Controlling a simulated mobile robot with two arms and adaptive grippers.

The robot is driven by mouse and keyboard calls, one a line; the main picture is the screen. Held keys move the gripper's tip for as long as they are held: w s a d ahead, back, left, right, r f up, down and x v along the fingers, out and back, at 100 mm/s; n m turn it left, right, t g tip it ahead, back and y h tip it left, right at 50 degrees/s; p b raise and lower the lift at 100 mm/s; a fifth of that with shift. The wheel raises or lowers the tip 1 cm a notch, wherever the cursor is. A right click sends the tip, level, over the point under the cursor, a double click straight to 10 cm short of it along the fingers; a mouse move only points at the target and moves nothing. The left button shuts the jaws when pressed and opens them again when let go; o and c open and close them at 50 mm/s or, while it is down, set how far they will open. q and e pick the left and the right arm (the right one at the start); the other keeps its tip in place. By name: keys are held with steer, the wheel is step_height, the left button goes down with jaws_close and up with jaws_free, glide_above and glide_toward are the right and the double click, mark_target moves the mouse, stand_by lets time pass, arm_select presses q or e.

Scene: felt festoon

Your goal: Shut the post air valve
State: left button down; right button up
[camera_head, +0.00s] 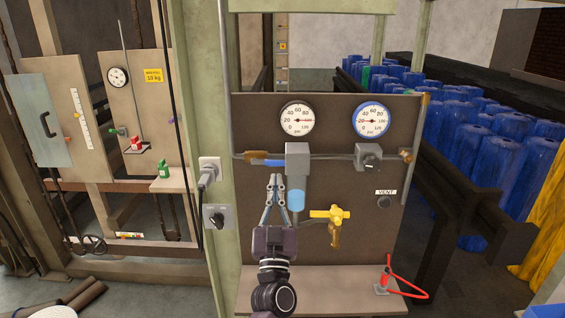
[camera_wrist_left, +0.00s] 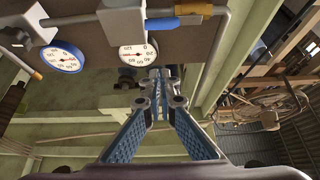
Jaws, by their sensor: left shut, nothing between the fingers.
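A pipe runs across the brown panel (camera_head: 345,235). Near the post (camera_head: 222,250) it carries a valve with a blue lever (camera_head: 268,162) and an orange section (camera_head: 250,155); the lever lies along the pipe. The blue lever (camera_wrist_left: 160,25) and orange section (camera_wrist_left: 193,9) show at the top of the left wrist view. No label marks it as the post air valve. My left gripper (camera_head: 276,178) is shut and empty, its fingertips just below the lever in the head view, apparently apart from it. The tips also show in the wrist view (camera_wrist_left: 160,82). My right gripper is out of view.
A grey regulator (camera_head: 297,160) with a blue bowl (camera_head: 297,201) stands right beside my left fingers. A yellow valve (camera_head: 328,213), a grey knob box (camera_head: 369,157) and two gauges share the panel. A plugged socket (camera_head: 209,168) is on the post.

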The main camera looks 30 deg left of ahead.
arm_select(q)
step_height(320, 180, up, 5)
steer(key=p, duration=0.4)
glide_above(277, 164)
steer(key=s+d, duration=0.2)
steer(key=shift+w+a+f, duration=0.1)
steer(key=shift+a+f, duration=0.05)
steer(key=shift+f, duration=0.5)
steer(key=shift+w+a+f, duration=0.15)
steer(key=shift+f, duration=0.55)
steer(key=shift+w+a+f, duration=0.1)
steer(key=shift+a+f, duration=0.05)
steer(key=shift+f, duration=0.5)
steer(key=shift+a, duration=0.1)
